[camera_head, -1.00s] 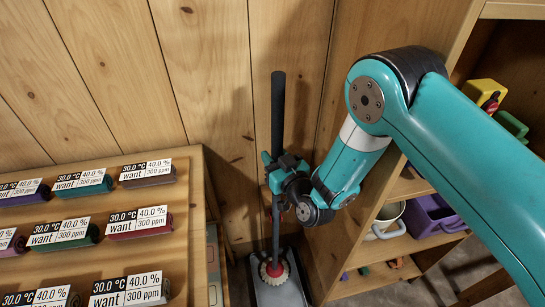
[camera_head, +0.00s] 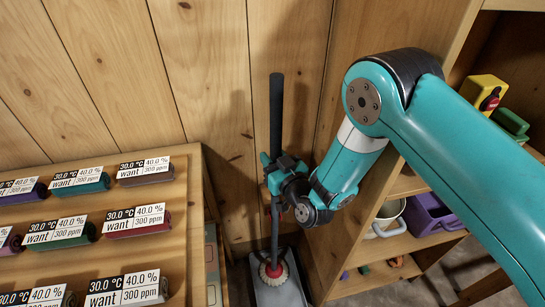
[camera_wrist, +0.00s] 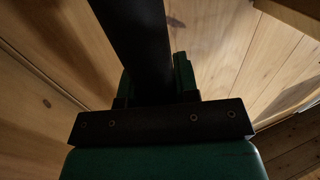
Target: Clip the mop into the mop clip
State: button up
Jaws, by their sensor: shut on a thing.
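The mop has a long dark handle (camera_head: 276,112) standing nearly upright by the plank wall. Its red and cream head (camera_head: 272,270) is low, at a grey tray. My gripper (camera_head: 275,168) is shut around the handle at about mid-height. In the wrist view the dark handle (camera_wrist: 138,45) rises between the green fingers. A small wooden block (camera_head: 265,194) with a red part near it shows just behind and below my gripper. It may be the mop clip, but my gripper and the handle hide much of it. I cannot tell whether the handle is seated in it.
A grey tray (camera_head: 287,293) lies on the floor under the mop head. A slanted wooden rack (camera_head: 105,190) with labelled rolls stands at the left. An open wooden shelf (camera_head: 355,225) at the right holds a purple bin (camera_head: 430,216) and a pale pot (camera_head: 386,222), close to my arm.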

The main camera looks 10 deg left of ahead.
dwell(0.4)
jog(key=o, duration=1.1)
jog(key=b+v, duration=0.8)
jog(key=v, duration=0.9)
jog(key=shift+s+d, duration=0.1)
jog(key=shift+s, duration=0.1)
